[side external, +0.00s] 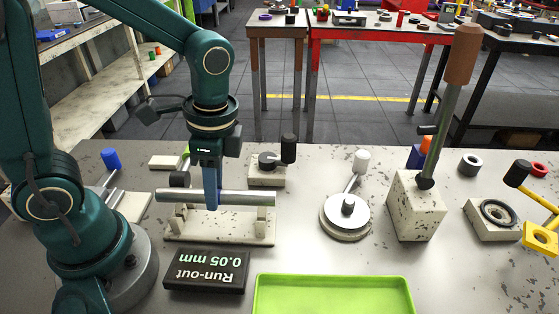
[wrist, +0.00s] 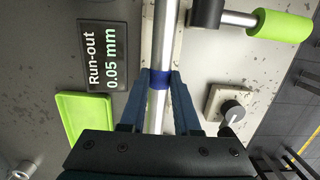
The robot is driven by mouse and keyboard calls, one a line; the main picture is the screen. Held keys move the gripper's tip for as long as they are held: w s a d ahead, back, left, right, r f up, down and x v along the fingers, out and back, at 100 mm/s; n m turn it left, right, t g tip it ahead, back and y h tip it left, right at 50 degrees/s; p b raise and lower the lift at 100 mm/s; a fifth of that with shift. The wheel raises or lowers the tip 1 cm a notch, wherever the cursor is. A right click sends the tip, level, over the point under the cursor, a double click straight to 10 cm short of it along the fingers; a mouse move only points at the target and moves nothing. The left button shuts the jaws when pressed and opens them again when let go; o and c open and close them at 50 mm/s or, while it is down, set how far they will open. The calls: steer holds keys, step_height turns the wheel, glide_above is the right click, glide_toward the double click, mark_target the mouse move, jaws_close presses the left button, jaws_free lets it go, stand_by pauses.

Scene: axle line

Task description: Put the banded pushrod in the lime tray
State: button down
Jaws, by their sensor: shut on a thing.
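The banded pushrod is a silver rod (side external: 245,198) lying level along a pale stand with notched supports (side external: 220,230). In the wrist view its blue band (wrist: 159,80) shows between the fingertips. My gripper (side external: 211,200) points down and is shut on the rod at the band; it also shows in the wrist view (wrist: 160,77). The rod is at the tops of the supports; I cannot tell whether it still touches them. In the side view the fingers cover the band. The lime tray (side external: 262,298) is empty at the front of the bench, right of the stand; it also shows in the wrist view (wrist: 85,97).
A black display (side external: 206,270) reading "Run-out 0.05 mm" lies between the stand and my base, left of the tray. A round dial fixture (side external: 346,217) and a block with a tall brown-handled lever (side external: 416,205) stand to the right. A small knobbed block (side external: 268,175) is behind the rod.

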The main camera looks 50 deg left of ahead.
steer(key=shift+f, duration=1.7)
steer(key=shift+f, duration=0.1)
steer(key=shift+f, duration=0.15)
steer(key=c, duration=0.6)
jaws_free()
steer(key=shift+c, duration=0.2)
